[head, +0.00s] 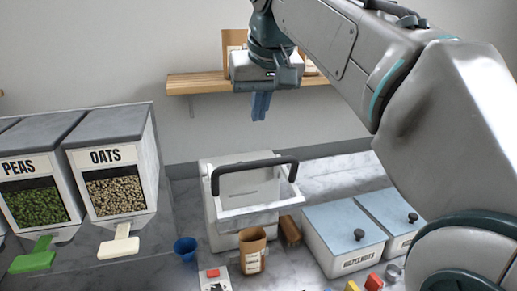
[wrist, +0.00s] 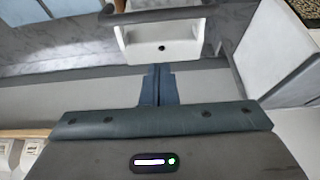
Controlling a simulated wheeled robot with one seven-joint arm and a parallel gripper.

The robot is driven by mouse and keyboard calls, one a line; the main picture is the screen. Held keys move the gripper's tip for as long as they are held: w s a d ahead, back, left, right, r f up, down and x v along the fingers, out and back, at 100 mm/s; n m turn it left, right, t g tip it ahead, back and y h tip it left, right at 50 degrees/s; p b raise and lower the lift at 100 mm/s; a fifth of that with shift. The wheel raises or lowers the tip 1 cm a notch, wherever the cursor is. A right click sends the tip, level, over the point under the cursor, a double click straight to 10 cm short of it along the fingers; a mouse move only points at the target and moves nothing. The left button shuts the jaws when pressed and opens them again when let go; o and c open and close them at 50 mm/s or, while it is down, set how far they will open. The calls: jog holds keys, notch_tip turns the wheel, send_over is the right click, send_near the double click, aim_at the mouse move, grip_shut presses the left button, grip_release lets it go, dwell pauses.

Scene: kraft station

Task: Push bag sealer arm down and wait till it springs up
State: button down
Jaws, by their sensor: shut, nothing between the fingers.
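The bag sealer (head: 250,208) is a white box-shaped machine on the counter, in the middle of the head view. Its dark handle arm (head: 254,164) stands raised above the front of the machine. My gripper (head: 260,106) is shut and empty, pointing down above and behind the sealer, near the wall shelf. It is apart from the sealer arm. In the wrist view, my shut fingers (wrist: 158,85) show below the white sealer body (wrist: 162,45), and part of its dark arm (wrist: 160,14) shows at the top.
A brown kraft bag (head: 252,252) stands before the sealer. A blue cup (head: 186,248) and a small box with a red top (head: 214,279) are nearby. Oats (head: 117,165) and peas dispensers stand left. A lidded hazelnuts bin (head: 343,240) stands right. A wooden shelf (head: 190,84) is behind.

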send_over(258, 162)
jog(key=w, duration=0.1)
jog(key=f, duration=0.5)
jog(key=shift+w+a+f, duration=0.1)
jog(key=shift+a, duration=0.1)
jog(key=shift+s+d+f, duration=0.1)
jog(key=shift+s+f, duration=0.3)
jog(key=shift+f, duration=0.4)
jog(key=shift+s+f, duration=0.15)
jog(key=shift+f, duration=0.55)
jog(key=shift+d+f+b, duration=0.1)
jog(key=shift+b, duration=0.3)
